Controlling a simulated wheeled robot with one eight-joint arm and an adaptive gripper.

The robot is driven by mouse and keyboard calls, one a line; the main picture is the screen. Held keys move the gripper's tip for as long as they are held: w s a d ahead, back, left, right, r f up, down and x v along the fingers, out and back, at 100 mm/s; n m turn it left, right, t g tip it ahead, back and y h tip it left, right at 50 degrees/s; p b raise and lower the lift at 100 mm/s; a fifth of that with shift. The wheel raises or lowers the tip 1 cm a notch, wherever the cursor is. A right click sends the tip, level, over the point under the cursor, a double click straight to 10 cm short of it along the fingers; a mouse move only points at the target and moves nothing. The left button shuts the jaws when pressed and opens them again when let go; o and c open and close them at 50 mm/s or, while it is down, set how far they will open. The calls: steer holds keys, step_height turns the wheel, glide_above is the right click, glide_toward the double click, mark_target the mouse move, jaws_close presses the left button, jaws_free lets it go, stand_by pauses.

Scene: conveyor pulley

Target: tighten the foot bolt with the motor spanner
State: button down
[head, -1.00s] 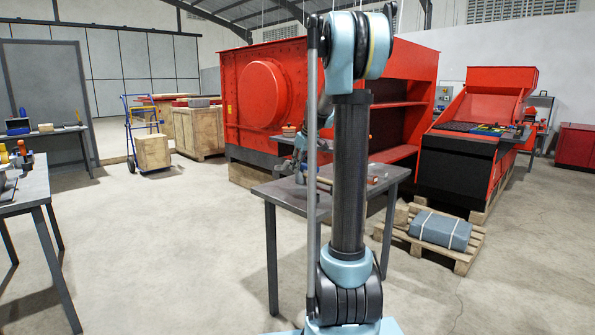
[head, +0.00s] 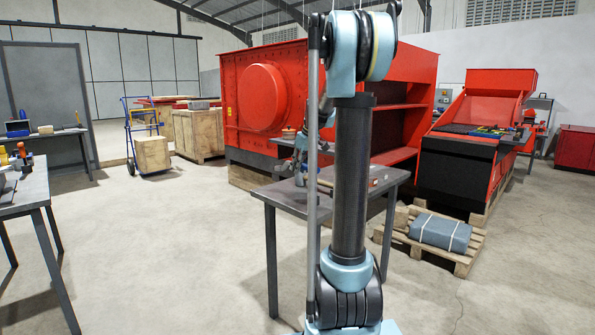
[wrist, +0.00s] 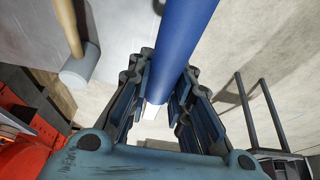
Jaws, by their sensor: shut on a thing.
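My gripper (wrist: 158,105) is closed around a long blue handle (wrist: 188,35) in the wrist view. I take this to be the motor spanner. The handle runs up out of the picture, and a small white end shows between the fingers. In the head view my arm hides most of the hand, which is over the left part of the grey worktable (head: 290,199). The foot bolt cannot be made out in either view.
A wooden-handled mallet (wrist: 78,68) lies on the table beside the gripper in the wrist view. The large red machine (head: 300,65) stands behind the table. A pallet (head: 465,262) with a grey bundle is at right. The left floor is open.

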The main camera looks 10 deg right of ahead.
steer(key=s+r, duration=1)
steer(key=s, duration=0.3)
steer(key=shift+s+r, duration=0.2)
steer(key=shift+r, duration=0.2)
stand_by(1.1)
